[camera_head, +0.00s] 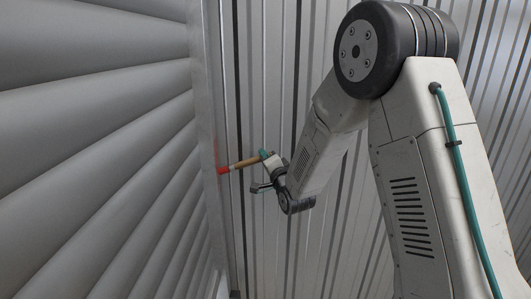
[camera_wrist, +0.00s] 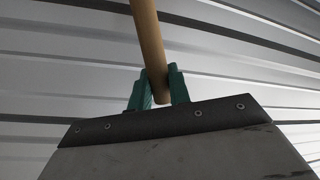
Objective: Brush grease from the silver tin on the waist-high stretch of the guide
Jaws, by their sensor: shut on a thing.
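The brush (camera_head: 245,162) has a pale wooden handle and a red end. My gripper (camera_head: 264,155) is shut on the handle's right end, with the brush held nearly level and its red end pointing left. That red end lies over the edge of the upright grey guide (camera_head: 207,110); I cannot tell if it touches. A faint reddish mark shows on the guide just above it. In the wrist view the handle (camera_wrist: 148,40) stands between the green fingers of my gripper (camera_wrist: 160,88), and the brush's head is out of frame. The silver tin is not in view.
A grey shutter of wide slats (camera_head: 95,130) fills the left side, against the guide. A ribbed metal wall (camera_head: 275,60) stands behind my arm. There is open space below my gripper.

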